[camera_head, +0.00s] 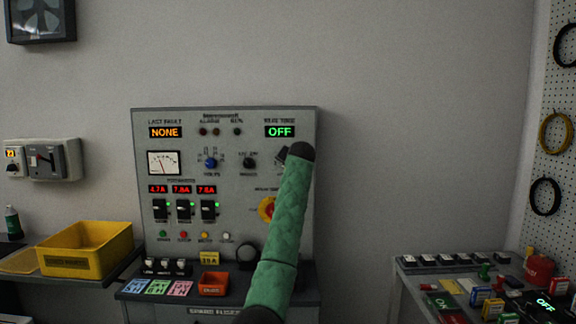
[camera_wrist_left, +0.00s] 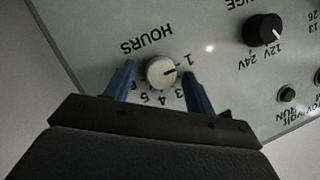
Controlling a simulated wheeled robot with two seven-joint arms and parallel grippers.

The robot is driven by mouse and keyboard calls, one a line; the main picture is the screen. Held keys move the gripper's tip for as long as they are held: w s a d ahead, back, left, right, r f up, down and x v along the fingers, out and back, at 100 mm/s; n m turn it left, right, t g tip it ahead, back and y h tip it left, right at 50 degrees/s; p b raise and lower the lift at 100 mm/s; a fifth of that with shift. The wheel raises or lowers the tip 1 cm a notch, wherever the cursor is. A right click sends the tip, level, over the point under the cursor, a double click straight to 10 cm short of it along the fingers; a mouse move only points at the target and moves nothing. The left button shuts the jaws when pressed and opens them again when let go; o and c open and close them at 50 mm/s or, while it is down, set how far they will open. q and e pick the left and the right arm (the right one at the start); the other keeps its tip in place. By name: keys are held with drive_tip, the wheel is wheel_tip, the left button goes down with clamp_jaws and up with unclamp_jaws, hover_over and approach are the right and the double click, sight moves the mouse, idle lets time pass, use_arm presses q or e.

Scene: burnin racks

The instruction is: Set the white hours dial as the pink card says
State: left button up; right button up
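The white hours dial (camera_wrist_left: 161,72) is on the grey panel, under an upside-down HOURS label in the left wrist view. Its dark pointer line points right and slightly up, toward the 1. My left gripper (camera_wrist_left: 159,68) is open, with one blue finger on each side of the dial and a visible gap to it. In the head view my green-sleeved left arm hides the dial. The pink card (camera_head: 180,288) lies on the ledge below the panel, right of a blue and a green card; its writing is too small to read. My right gripper is not in view.
A black voltage knob (camera_wrist_left: 263,30) is near the dial. The panel's right-hand display (camera_head: 280,131) reads OFF. A red-and-yellow knob (camera_head: 266,208) is close to my arm.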

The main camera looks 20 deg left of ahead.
use_arm(q)
drive_tip(key=b+v, duration=0.2)
drive_tip(key=v, duration=0.5)
drive_tip(key=shift+s+d, duration=0.2)
drive_tip(key=shift+s, duration=0.1)
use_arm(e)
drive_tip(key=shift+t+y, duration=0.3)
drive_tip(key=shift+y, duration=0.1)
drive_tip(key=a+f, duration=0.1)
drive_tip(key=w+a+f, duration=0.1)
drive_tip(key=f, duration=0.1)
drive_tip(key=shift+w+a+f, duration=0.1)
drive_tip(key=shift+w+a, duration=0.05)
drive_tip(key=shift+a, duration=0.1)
use_arm(q)
drive_tip(key=shift+r, duration=0.1)
